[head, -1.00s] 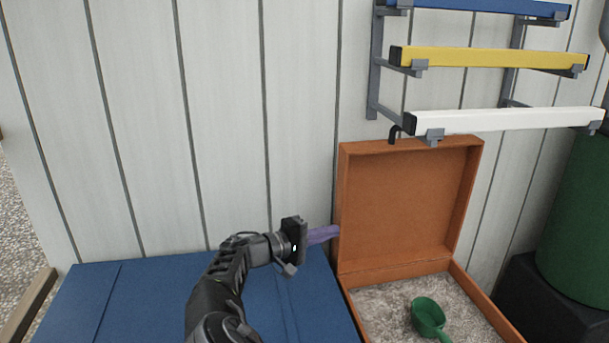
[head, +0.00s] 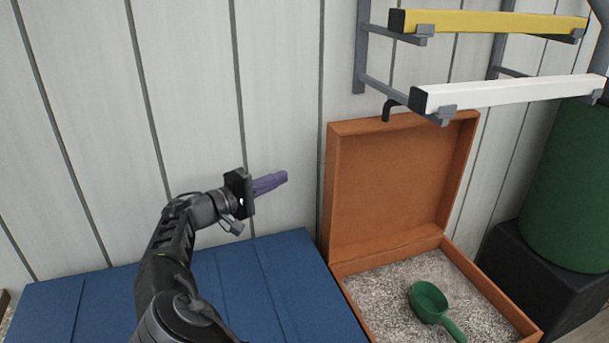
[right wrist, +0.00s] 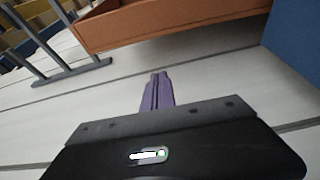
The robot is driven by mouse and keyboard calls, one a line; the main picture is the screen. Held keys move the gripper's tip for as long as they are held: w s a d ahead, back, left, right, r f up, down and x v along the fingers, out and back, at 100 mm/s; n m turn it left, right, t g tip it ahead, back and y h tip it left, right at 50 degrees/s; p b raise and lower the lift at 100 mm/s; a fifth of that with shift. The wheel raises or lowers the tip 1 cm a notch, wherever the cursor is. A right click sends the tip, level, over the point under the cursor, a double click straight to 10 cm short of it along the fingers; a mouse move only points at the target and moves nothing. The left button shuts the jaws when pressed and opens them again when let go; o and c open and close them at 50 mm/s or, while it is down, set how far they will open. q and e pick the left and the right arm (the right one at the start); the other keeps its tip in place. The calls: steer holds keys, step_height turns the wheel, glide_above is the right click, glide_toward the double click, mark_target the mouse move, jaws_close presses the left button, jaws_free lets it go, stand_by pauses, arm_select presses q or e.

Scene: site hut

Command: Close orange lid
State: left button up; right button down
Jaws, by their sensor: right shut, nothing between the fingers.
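The orange lid (head: 395,185) stands open and upright at the back of its orange box (head: 505,300), near the wall. The box holds grey grit, and a green scoop (head: 428,300) lies in it. My right gripper (head: 285,177) has purple fingers shut together with nothing between them. It is left of the lid, with a gap between its tips and the lid's left edge. In the right wrist view the shut fingers (right wrist: 156,90) point towards the pale wall, and orange wood (right wrist: 170,22) shows above them. My left gripper is not in view.
A rack on the wall holds a white bar (head: 510,92) and a yellow bar (head: 490,23) above the lid. A dark hook (head: 388,108) is at the lid's top edge. A blue box (head: 285,290) stands left. A green drum (head: 570,190) stands right on a black block.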

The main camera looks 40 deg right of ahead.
steer(key=d+b, duration=0.2)
steer(key=d, duration=0.8)
steer(key=shift+d, duration=0.15)
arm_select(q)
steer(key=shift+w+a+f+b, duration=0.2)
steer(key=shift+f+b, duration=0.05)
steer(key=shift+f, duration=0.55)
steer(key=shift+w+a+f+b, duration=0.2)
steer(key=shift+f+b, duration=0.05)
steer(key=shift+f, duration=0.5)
arm_select(e)
steer(key=shift+s+a, duration=0.25)
steer(key=shift+s, duration=0.35)
steer(key=shift+s+a, duration=0.25)
steer(key=shift+s, duration=0.35)
steer(key=shift+s+a, duration=0.25)
steer(key=shift+s, duration=0.35)
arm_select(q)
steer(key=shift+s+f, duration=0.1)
arm_select(e)
steer(key=shift+s+a, duration=0.1)
steer(key=shift+a, duration=0.05)
